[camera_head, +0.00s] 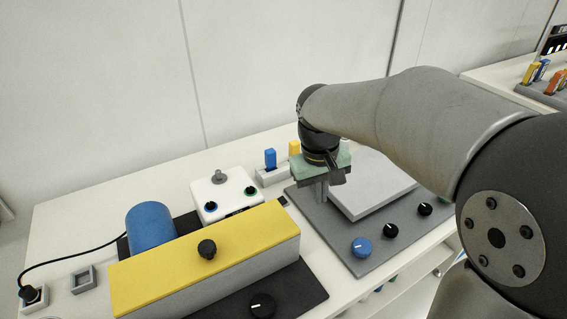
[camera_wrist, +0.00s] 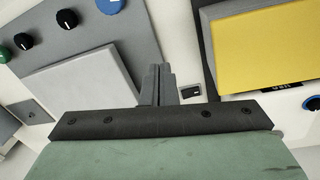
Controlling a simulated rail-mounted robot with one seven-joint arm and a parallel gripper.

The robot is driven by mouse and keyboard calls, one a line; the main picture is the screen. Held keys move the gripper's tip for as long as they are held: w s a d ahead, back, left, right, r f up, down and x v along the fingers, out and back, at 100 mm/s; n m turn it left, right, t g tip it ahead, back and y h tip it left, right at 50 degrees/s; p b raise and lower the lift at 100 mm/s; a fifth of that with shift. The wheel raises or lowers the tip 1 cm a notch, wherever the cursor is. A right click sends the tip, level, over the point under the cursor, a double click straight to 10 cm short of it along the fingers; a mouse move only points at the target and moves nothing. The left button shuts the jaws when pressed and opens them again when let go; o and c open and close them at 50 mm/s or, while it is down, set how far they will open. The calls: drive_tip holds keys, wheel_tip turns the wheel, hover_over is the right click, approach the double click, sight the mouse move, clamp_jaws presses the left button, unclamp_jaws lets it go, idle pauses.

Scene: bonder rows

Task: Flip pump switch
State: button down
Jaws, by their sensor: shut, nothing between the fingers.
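A small black rocker-like switch (camera_head: 282,201) sits on the white bench top between the yellow-topped block and the grey plate. In the wrist view the switch (camera_wrist: 190,91) lies just right of my fingers, with a small pale mark on it. A white box (camera_head: 226,196) behind the yellow block carries a grey toggle knob (camera_head: 219,178). The frames do not label which is the pump switch. My gripper (camera_head: 321,194) is shut and empty, pointing down over the grey plate's left part. The gripper also shows in the wrist view (camera_wrist: 157,85), apart from the switch.
The yellow-topped block (camera_head: 180,265) with a black knob stands left of my gripper, beside a blue cylinder (camera_head: 151,227). The grey plate (camera_head: 357,262) holds a raised pale slab (camera_head: 372,190) and several knobs. Blue and yellow upright pieces (camera_head: 270,158) stand behind.

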sight(283, 199)
drive_tip(key=w+a+n+h, duration=0.1)
drive_tip(key=w+a+n, duration=0.1)
drive_tip(key=w+a, duration=0.9)
drive_tip(key=shift+w+a+f+n+t+b, duration=0.3)
drive_tip(key=shift+w+f+t+b, duration=0.15)
drive_tip(key=shift+w, duration=0.3)
drive_tip(key=x, duration=0.7)
drive_tip(key=p+x, duration=0.1)
drive_tip(key=x, duration=0.6)
drive_tip(key=shift+s+d+r, duration=0.1)
drive_tip(key=shift+d, duration=0.15)
drive_tip(key=shift+d+f+b, duration=0.1)
drive_tip(key=shift+f+b, duration=0.2)
drive_tip(key=shift+b, duration=0.05)
drive_tip(key=shift+s, duration=0.1)
